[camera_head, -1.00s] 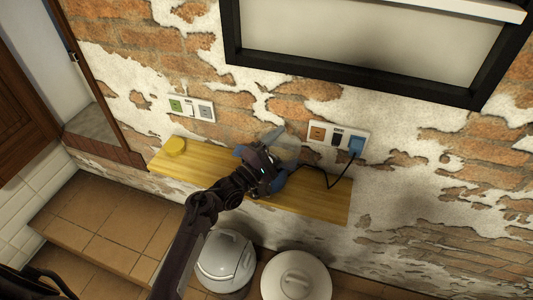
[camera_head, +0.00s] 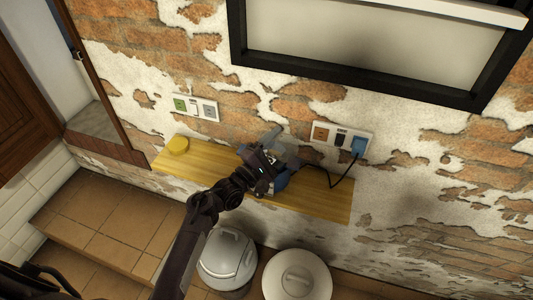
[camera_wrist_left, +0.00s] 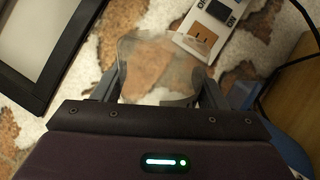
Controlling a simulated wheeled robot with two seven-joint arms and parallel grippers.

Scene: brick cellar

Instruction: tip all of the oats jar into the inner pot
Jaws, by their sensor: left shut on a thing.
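A clear see-through jar (camera_wrist_left: 160,68) is between the fingers of my left gripper (camera_wrist_left: 160,92), which is shut on it. I see the wall through it and no oats in the part that shows. In the head view the jar (camera_head: 290,150) is held tilted above the wooden shelf, and my left gripper (camera_head: 276,152) hides part of it. A blue appliance (camera_head: 280,182) stands on the shelf under and behind the gripper. It also shows at the edge of the left wrist view (camera_wrist_left: 287,148). I cannot make out the inner pot's inside. My right gripper is out of view.
A yellow round lid-like thing (camera_head: 177,145) lies at the left of the wooden shelf (camera_head: 318,202). A black cord (camera_head: 333,184) runs to a blue plug (camera_head: 358,146) in the wall. Two pale round-topped bins (camera_head: 297,277) (camera_head: 228,258) stand below the shelf.

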